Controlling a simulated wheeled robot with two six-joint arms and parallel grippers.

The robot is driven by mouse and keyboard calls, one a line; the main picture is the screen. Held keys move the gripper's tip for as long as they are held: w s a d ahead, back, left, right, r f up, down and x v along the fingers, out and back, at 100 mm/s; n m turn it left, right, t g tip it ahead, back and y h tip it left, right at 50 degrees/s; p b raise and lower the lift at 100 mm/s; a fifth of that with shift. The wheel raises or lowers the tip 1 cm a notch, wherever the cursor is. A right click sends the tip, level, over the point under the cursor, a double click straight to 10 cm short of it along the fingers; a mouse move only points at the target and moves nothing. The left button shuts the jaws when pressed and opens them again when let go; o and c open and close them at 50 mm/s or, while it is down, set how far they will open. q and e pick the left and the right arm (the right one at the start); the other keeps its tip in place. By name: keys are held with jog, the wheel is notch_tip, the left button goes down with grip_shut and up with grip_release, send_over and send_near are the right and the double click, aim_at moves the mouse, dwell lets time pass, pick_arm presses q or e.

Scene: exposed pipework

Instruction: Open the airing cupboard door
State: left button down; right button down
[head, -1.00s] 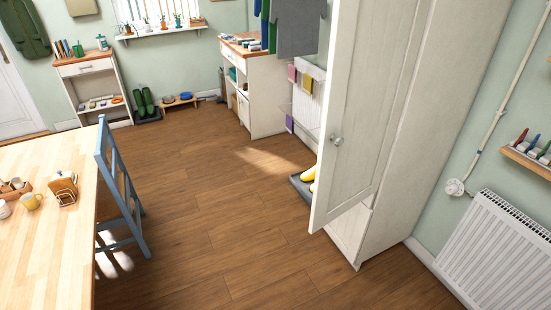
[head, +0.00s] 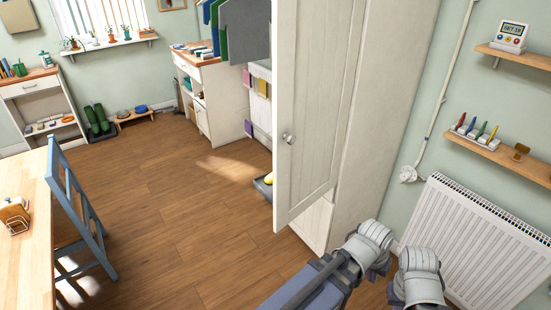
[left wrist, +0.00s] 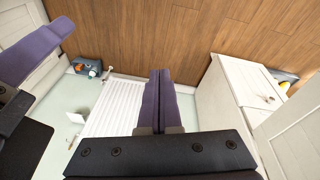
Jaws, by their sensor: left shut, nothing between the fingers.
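The white airing cupboard (head: 385,110) stands right of centre in the head view. Its tall panelled door (head: 320,90) stands partly open, and the inside is hidden behind it. A round metal knob (head: 288,138) is near the door's left edge. In the left wrist view, my left gripper (left wrist: 160,72) has its two purple fingers shut together with nothing between them, apart from the door (left wrist: 293,135) at lower right. My arm links show low in the head view, below the door and clear of the knob. A purple finger at the left wrist view's left edge seems to be my right gripper (left wrist: 38,50).
A white radiator (head: 475,240) is on the right wall, with shelves (head: 487,147) above it. A wooden table (head: 25,250) and blue chair (head: 75,205) stand at left. The wooden floor (head: 175,210) between them and the cupboard is clear.

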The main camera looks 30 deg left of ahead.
pick_arm(q)
jog(key=w+d+r+n+t+h, duration=0.2)
jog(key=w+d+r+n+t, duration=0.15)
jog(key=w+r+t, duration=0.35)
jog(key=w+d+r+n+t+h, duration=0.3)
jog(key=w+r+n, duration=0.25)
jog(key=w, duration=0.35)
jog(key=w+a+r+n+t+y, duration=0.3)
jog(key=a+r+n+t+y, duration=0.1)
jog(key=r+n, duration=0.3)
jog(key=w+a+r+n+t+y, duration=0.3)
jog(key=a+r+n+t, duration=0.1)
jog(key=r+n, duration=0.35)
jog(key=n+g+y, duration=1.7)
jog(key=n, duration=1.3)
send_near(283, 153)
jog(key=shift+m, duration=0.35)
jog(key=x, duration=0.7)
jog(key=shift+d+f, duration=0.1)
